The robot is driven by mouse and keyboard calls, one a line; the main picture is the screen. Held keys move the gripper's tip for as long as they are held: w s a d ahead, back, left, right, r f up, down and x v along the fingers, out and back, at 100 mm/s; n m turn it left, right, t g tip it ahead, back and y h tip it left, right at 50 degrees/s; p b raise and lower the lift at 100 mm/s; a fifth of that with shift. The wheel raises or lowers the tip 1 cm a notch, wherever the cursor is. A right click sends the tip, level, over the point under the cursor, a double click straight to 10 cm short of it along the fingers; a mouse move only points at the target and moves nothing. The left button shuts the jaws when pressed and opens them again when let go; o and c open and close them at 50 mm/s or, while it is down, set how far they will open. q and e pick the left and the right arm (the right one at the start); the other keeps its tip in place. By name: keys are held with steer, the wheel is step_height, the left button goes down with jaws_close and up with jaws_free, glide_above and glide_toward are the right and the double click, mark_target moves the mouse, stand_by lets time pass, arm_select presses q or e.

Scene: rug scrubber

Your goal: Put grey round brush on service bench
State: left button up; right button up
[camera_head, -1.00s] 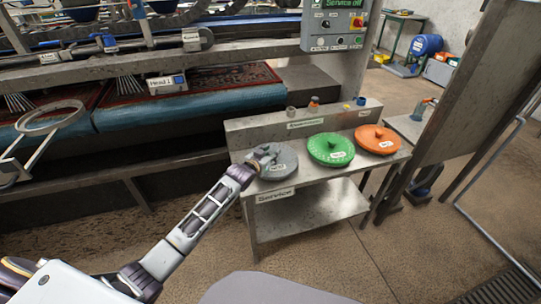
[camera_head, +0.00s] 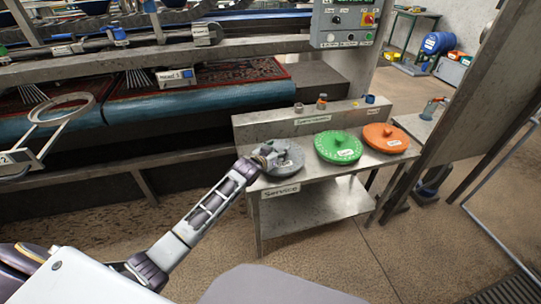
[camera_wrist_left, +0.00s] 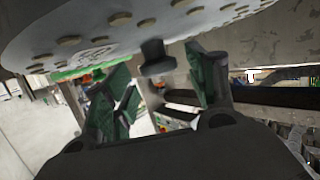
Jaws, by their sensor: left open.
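The grey round brush (camera_head: 290,162) lies on the left end of the metal service bench (camera_head: 310,178), with a small label on its disc. My left gripper (camera_head: 267,155) is at the brush's left side, over its knob, and covers part of it. In the left wrist view the grey disc (camera_wrist_left: 130,25) fills the top of the picture. Its dark knob (camera_wrist_left: 155,57) stands between the two open fingers of my left gripper (camera_wrist_left: 165,85). I cannot tell whether a finger touches the knob. My right gripper is not in view.
A green brush (camera_head: 338,148) and an orange brush (camera_head: 386,137) lie to the right on the bench. Small bottles (camera_head: 322,101) stand on the ledge behind. A grey panel (camera_head: 485,110) rises at the right. The lower shelf (camera_head: 315,205) is bare.

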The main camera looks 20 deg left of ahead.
arm_select(q)
steer(key=shift+v, duration=1.35)
steer(key=shift+p+v, duration=0.4)
steer(key=shift+v, duration=2.55)
steer(key=shift+p+v, duration=0.3)
steer(key=shift+v, duration=1.4)
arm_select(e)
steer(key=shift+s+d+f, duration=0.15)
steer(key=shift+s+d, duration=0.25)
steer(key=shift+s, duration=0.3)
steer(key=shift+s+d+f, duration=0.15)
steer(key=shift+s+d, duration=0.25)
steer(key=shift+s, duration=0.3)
